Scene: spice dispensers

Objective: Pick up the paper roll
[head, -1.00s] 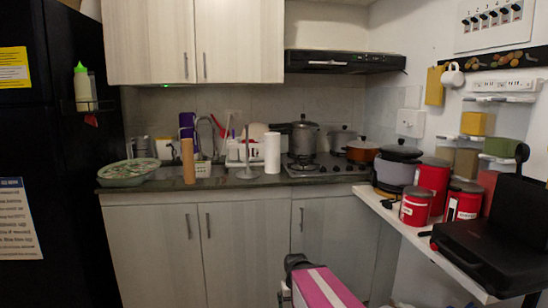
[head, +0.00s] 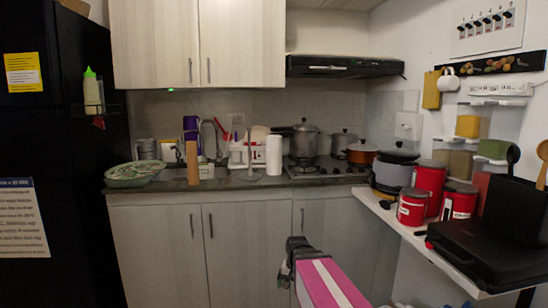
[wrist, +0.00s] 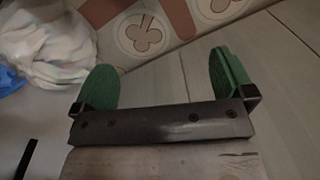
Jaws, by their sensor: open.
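The paper roll (head: 273,155) is a white upright cylinder on the dark countertop, left of the stove and in front of the backsplash. It does not show in the wrist view. My gripper (wrist: 164,82) shows in the wrist view with its two green finger pads wide apart and nothing between them. In the head view my arm is low at the bottom middle, well in front of and below the counter, apart from the roll.
A brown cylinder (head: 192,163), a dish rack (head: 237,155) and a covered green dish (head: 138,173) stand left of the roll. Pots (head: 305,140) stand on the stove to the right. A side shelf (head: 400,226) holds red canisters (head: 429,188). A black fridge (head: 60,145) is at left.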

